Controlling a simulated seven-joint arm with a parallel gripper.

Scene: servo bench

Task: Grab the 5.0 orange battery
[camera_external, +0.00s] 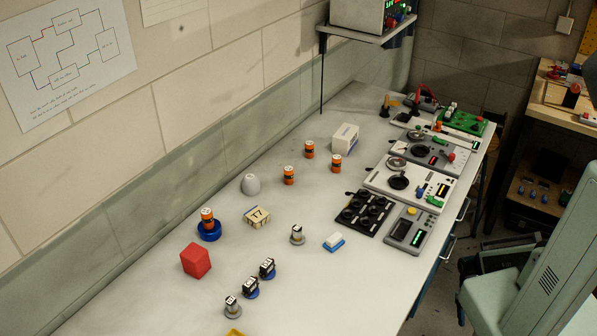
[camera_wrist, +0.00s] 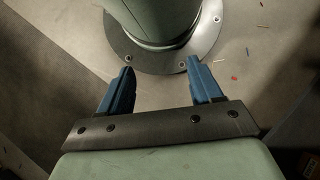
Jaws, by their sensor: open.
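Another battery (camera_external: 207,218) stands in a round blue holder (camera_external: 209,233) at the left. Their labels are too small to read, so I cannot tell which is 5.0. My gripper (camera_wrist: 159,67) shows in the wrist view with its blue fingers wide apart and nothing between them. No battery shows in that view.
A white box (camera_external: 345,138) stands behind the right battery. A grey dome (camera_external: 251,184), a block marked 17 (camera_external: 257,217) and a red cube (camera_external: 196,260) are at the left. Instrument panels (camera_external: 409,185) line the right edge. Bare bench surrounds the three rear batteries.

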